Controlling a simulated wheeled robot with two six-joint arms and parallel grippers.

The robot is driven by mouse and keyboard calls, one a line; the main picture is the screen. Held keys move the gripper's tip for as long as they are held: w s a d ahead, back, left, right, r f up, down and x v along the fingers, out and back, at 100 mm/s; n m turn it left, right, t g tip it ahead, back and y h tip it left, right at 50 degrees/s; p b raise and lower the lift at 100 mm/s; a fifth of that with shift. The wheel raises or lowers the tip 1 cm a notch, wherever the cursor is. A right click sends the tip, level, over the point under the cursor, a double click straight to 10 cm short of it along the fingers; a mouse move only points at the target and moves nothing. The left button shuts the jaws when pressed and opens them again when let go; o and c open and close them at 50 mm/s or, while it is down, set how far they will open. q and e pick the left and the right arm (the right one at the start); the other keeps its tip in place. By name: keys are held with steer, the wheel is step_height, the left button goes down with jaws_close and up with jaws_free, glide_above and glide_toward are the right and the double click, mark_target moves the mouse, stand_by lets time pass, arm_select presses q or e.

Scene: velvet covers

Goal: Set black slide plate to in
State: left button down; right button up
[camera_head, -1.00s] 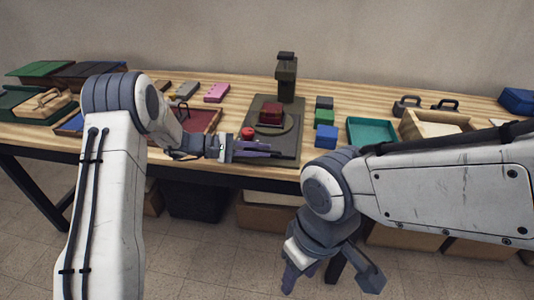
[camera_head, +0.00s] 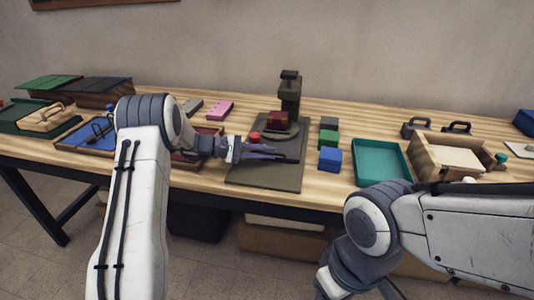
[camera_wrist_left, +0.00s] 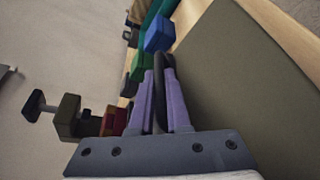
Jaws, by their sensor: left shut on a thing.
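The black slide plate (camera_head: 290,151) lies on the olive base (camera_head: 265,178) of a small press-like stand with an upright post (camera_head: 289,95). The plate sits toward the back, leaving the front of the base bare. A red block (camera_head: 277,118) is on its round stage, close to the post. My left gripper (camera_head: 272,153) is shut on the plate's dark handle (camera_wrist_left: 160,85), which shows between the purple fingers in the left wrist view. My right gripper (camera_head: 356,290) is low at the bottom edge, fingers apart, tips cut off.
Green (camera_head: 328,139) and blue (camera_head: 330,159) blocks stand right of the base. A teal tray (camera_head: 354,178) and a wooden box (camera_head: 425,162) are further right. A red knob (camera_head: 254,137) shows beside my left gripper. Trays and a pink block (camera_head: 220,111) lie on the left.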

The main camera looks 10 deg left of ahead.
arm_select(q)
steer(key=c, duration=0.9)
jaws_free()
steer(key=shift+w+a, duration=0.1)
steer(key=shift+a, duration=0.05)
steer(key=shift+d, duration=0.2)
steer(key=v, duration=1)
steer(key=shift+a, duration=0.25)
steer(key=shift+d+r, duration=0.1)
